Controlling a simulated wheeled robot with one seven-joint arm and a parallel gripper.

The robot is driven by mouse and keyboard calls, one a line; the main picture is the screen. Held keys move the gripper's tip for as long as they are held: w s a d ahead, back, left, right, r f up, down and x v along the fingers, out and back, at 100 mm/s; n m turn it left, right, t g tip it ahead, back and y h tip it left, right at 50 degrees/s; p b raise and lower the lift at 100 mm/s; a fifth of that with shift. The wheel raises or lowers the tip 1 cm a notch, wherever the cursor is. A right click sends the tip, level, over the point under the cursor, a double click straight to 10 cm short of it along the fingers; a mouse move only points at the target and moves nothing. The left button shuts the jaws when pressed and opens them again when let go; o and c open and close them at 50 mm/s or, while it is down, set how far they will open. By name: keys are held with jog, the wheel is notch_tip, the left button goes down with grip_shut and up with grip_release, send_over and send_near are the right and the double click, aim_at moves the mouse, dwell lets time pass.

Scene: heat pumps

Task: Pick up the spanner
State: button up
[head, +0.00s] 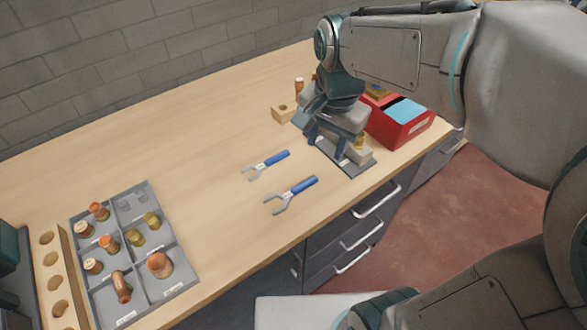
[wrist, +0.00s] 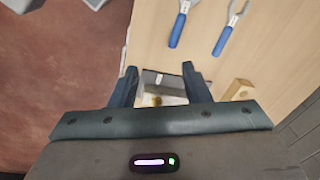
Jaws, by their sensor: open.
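Two spanners with blue handles and grey open jaws lie flat and apart on the wooden bench. The front spanner (head: 301,187) and the back spanner (head: 275,158) show in the head view, left of my gripper (head: 327,142). In the wrist view the front spanner (wrist: 177,30) and the back spanner (wrist: 223,38) are at the top, beyond the fingertips, their jaws partly cut off. My gripper (wrist: 159,69) is open with no spanner between its fingers. It is above a grey plate (head: 351,166) bearing a pale block and a brass fitting.
A red box (head: 408,128) with a blue panel stands right of my gripper. A wooden block with a hole (head: 283,112) stands behind. A grey compartment tray (head: 164,292) of copper and brass fittings is at left. The bench between tray and spanners is clear.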

jog(key=w+a+f+m+g+b, duration=0.1)
jog(key=w+a+f+m+b, duration=0.2)
jog(key=w+a+f+m, duration=0.15)
send_over(295, 188)
notch_tip(295, 188, down, 8)
jog(key=shift+w+f, duration=0.1)
jog(key=shift+w, duration=0.05)
jog(key=shift+s+f, duration=0.2)
jog(key=shift+f, duration=2.7)
grip_shut()
